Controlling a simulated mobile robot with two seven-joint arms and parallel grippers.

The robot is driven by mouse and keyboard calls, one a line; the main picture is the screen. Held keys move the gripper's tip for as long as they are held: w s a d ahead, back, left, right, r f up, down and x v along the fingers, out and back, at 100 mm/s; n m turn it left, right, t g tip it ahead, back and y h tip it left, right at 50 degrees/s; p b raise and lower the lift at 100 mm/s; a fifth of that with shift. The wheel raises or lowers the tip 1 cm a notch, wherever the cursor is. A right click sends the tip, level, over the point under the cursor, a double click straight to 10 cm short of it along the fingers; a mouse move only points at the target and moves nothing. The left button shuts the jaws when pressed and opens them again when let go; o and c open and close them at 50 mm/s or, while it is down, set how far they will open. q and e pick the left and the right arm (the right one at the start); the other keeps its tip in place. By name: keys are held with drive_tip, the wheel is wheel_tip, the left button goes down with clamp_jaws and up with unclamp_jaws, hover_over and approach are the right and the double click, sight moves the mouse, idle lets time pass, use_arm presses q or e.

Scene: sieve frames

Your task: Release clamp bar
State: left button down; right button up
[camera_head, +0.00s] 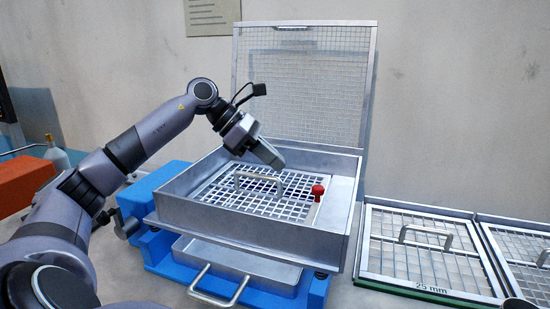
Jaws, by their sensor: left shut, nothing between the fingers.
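A grey metal sieve box (240,222) sits on a blue base (158,250). Inside it lies a wide-mesh sieve frame (235,200) with a raised handle (260,174). A red knob (318,190) stands upright at the frame's right side, by a narrow flat metal strip (312,213) that may be the clamp bar. My left gripper (273,158) is shut and empty. It appears above the back part of the box, left of the red knob and apart from it. My right gripper is not in view.
A mesh lid (304,85) stands open behind the box. A drawer tray (240,262) with a handle (216,288) sits below. Spare sieve frames, one marked 25 mm (418,288), lie at right. An orange-red block (22,182) and a bottle (57,155) are at left.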

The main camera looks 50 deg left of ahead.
sight(318, 195)
use_arm(q)
drive_tip(key=p+x, duration=0.1)
drive_tip(key=x, duration=0.6)
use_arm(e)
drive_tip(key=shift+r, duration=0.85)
use_arm(q)
drive_tip(key=shift+w+d+f, duration=0.1)
drive_tip(key=shift+w+d, duration=0.05)
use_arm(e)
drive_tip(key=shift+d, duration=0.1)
